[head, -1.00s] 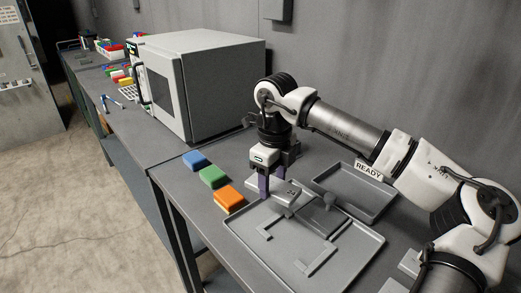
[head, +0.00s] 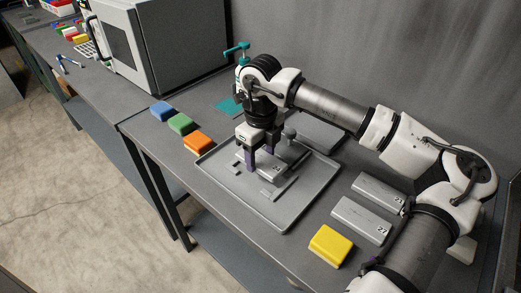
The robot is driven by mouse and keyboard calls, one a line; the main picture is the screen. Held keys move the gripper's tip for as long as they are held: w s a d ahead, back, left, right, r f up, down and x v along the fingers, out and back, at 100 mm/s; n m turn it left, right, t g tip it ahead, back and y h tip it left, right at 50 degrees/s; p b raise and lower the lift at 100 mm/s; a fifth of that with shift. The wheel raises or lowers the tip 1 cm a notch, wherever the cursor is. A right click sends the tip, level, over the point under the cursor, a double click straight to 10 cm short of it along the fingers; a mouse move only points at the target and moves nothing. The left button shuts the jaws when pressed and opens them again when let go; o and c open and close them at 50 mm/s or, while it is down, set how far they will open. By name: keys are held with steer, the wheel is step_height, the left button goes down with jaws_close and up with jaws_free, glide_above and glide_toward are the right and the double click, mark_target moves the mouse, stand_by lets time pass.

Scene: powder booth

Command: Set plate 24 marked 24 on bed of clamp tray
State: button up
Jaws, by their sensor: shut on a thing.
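The plate marked 24 (head: 277,169) is a grey metal slab over the bed of the clamp tray (head: 287,222), between the tray's raised grey guide strips. My gripper (head: 260,163) points down and is shut on this plate, its purple fingers across it. The plate looks level and very low; I cannot tell whether it touches the bed. A dark clamp knob (head: 290,132) stands at the tray's back, just behind the plate. The far side of the plate is partly hidden by my gripper.
Two other grey plates, the nearer marked 27 (head: 360,219), lie right of the tray near a yellow block (head: 330,244). Blue (head: 161,111), green (head: 180,124) and orange (head: 200,142) blocks line the left edge. A grey oven-like box (head: 170,50) stands behind. Another grey tray (head: 325,133) is partly hidden.

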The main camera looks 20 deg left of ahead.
steer(key=shift+f+b, duration=1.7)
steer(key=shift+b, duration=0.5)
stand_by(1.6)
steer(key=o, duration=1.4)
steer(key=shift+c, duration=0.2)
steer(key=shift+r, duration=0.1)
step_height(320, 180, up, 14)
steer(key=b, duration=0.2)
steer(key=shift+s+f, duration=0.2)
